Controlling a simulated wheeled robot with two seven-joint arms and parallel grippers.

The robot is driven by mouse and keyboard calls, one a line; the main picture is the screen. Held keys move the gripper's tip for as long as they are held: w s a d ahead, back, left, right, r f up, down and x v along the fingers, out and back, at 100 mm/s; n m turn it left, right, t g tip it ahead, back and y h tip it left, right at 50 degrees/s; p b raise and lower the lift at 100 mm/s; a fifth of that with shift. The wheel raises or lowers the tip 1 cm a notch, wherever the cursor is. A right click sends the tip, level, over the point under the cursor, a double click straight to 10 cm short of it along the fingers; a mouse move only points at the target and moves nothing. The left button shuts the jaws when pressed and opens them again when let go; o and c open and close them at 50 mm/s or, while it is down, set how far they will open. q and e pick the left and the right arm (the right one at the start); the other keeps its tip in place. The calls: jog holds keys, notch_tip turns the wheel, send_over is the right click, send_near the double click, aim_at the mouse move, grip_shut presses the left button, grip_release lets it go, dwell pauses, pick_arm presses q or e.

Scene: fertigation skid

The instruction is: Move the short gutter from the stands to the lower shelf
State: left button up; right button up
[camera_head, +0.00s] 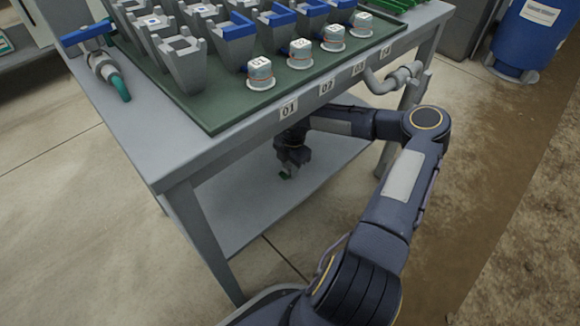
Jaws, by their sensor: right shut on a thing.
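My right arm reaches under the bench top, and my right gripper (288,173) is down between the bench top and the lower shelf (262,203). My left gripper is not in view.
The grey bench (150,152) carries a green mat (215,115) with several grey and blue stands (183,65) and white-capped jars (260,72). A pipe fitting (395,78) juts out at the right end. A blue drum (530,38) stands at the back right.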

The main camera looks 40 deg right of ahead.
jog(key=o, duration=1)
jog(key=shift+f, duration=0.1)
jog(key=r+p, duration=0.1)
jog(key=r, duration=0.1)
jog(key=r+p, duration=0.1)
jog(key=r, duration=0.2)
jog(key=r+p, duration=0.1)
jog(key=r, duration=0.2)
jog(key=shift+d, duration=0.3)
